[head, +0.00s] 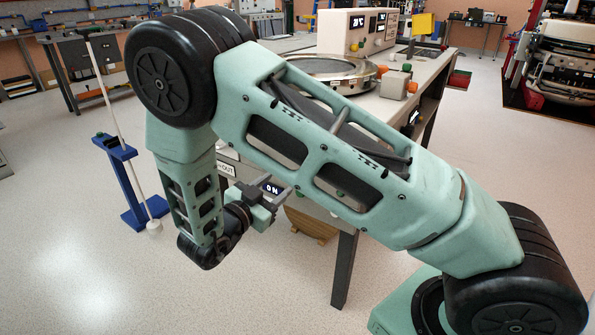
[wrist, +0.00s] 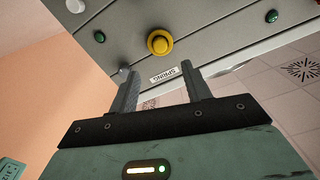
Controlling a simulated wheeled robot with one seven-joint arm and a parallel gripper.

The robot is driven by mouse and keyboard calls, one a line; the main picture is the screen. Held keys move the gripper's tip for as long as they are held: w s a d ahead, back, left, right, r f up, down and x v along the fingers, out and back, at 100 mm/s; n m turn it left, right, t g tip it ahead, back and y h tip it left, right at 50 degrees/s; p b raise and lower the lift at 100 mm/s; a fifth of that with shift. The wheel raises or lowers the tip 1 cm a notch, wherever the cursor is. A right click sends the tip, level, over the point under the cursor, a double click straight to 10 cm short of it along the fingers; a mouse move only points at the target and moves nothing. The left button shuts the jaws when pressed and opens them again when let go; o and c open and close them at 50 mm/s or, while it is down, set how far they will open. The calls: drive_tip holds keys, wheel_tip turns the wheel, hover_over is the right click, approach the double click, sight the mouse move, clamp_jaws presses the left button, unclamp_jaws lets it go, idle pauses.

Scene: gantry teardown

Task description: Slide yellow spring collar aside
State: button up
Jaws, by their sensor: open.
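The yellow spring collar (wrist: 160,42) is a round ring around a knob on a grey panel in the wrist view. A white label reading SPRING (wrist: 165,76) sits just below it. My gripper (wrist: 156,68) is open, its two grey fingers apart and pointing toward the panel. The collar lies beyond the fingertips, roughly in line with the gap between them, and nothing is held. In the head view my gripper (head: 264,190) is low, beside the bench's front left side. I cannot make out the collar there; my arm covers much of the bench.
Green buttons (wrist: 272,16) (wrist: 99,37) flank the collar on the panel. In the head view a bench leg (head: 345,268) stands right of the gripper, with a wooden box (head: 312,226) nearby. A blue stand (head: 130,180) is at left. The floor in front is clear.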

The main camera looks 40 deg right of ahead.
drive_tip(key=b+x, duration=0.1)
drive_tip(key=x, duration=0.9)
drive_tip(key=shift+d, duration=0.35)
drive_tip(key=shift+w, duration=0.15)
